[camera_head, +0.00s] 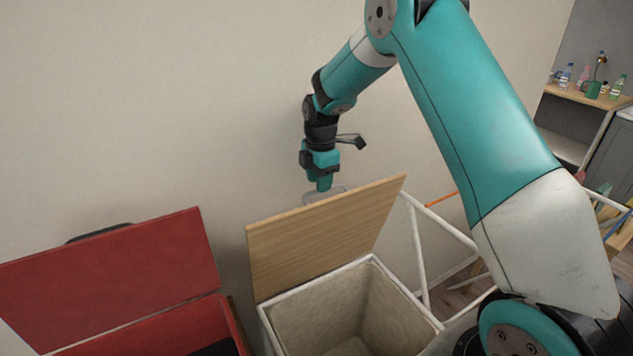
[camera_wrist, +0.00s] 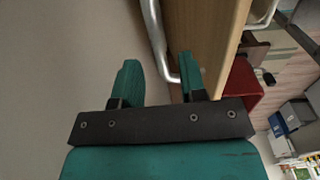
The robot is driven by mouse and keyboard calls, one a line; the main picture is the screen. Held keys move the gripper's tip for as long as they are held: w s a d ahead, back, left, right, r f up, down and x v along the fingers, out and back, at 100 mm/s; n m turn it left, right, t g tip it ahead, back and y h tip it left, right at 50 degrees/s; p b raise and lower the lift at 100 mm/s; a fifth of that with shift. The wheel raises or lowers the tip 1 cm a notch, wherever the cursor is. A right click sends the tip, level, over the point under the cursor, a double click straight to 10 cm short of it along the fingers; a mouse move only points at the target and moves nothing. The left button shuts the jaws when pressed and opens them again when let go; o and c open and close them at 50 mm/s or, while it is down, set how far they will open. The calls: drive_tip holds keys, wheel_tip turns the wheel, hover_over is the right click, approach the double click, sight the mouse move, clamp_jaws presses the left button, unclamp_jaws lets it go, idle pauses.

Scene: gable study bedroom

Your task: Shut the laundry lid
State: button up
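The laundry box (camera_head: 265,318) has a white rim and a beige lining, and its inside looks empty. Its wooden lid (camera_head: 325,235) stands open, tilted up from the far side of the box. My gripper (camera_head: 323,187) points down just behind the lid's top edge. In the wrist view my gripper (camera_wrist: 159,72) is open, with a clear gap between its two teal fingers. The lid (camera_wrist: 203,35) shows there beyond the right finger. A curved grey metal bar (camera_wrist: 156,38) passes between the fingertips; I cannot tell whether it touches them.
An open red chest (camera_head: 120,275) stands left of the laundry box. A white rack frame (camera_head: 418,235) stands close on the right. A plain wall (camera_head: 150,100) lies behind. A shelf (camera_head: 585,97) with bottles is at the far right.

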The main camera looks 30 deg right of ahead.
drive_tip(key=shift+f, duration=0.95)
drive_tip(key=shift+c, duration=0.2)
